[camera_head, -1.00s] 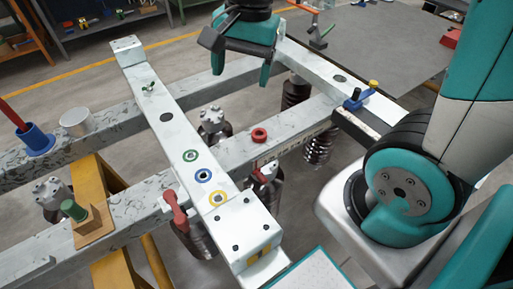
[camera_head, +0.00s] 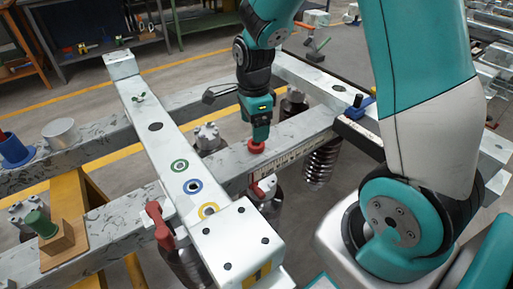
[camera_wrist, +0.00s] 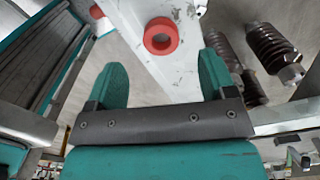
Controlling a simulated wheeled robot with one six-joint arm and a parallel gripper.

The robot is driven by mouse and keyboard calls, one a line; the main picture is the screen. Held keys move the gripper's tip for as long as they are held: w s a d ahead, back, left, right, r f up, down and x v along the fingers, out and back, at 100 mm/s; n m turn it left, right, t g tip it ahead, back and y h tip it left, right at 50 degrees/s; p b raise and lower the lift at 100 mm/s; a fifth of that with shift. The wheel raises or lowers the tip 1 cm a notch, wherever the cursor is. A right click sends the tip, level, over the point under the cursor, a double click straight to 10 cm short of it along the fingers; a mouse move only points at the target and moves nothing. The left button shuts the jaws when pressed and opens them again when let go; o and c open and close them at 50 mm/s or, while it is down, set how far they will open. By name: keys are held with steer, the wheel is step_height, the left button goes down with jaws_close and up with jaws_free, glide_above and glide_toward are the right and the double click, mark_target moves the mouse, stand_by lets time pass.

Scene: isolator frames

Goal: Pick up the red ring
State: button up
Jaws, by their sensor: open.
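The red ring (camera_head: 256,147) lies flat on the grey-white speckled beam (camera_head: 225,160), right of the wide white crossbeam. In the wrist view the ring (camera_wrist: 161,36) sits on the pale beam, just beyond my fingertips and between their lines. My gripper (camera_wrist: 160,72) is open and empty, with its two teal fingers apart. In the head view my gripper (camera_head: 259,132) points down directly above the ring, very close to it. Whether a finger touches the ring cannot be told.
A blue cup (camera_head: 14,150) stands at the left.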

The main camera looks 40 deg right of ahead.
mark_target(256, 145)
step_height(256, 145, down, 6)
steer(key=shift+d+b, duration=0.1)
steer(key=shift+b, duration=0.45)
steer(key=c, duration=1)
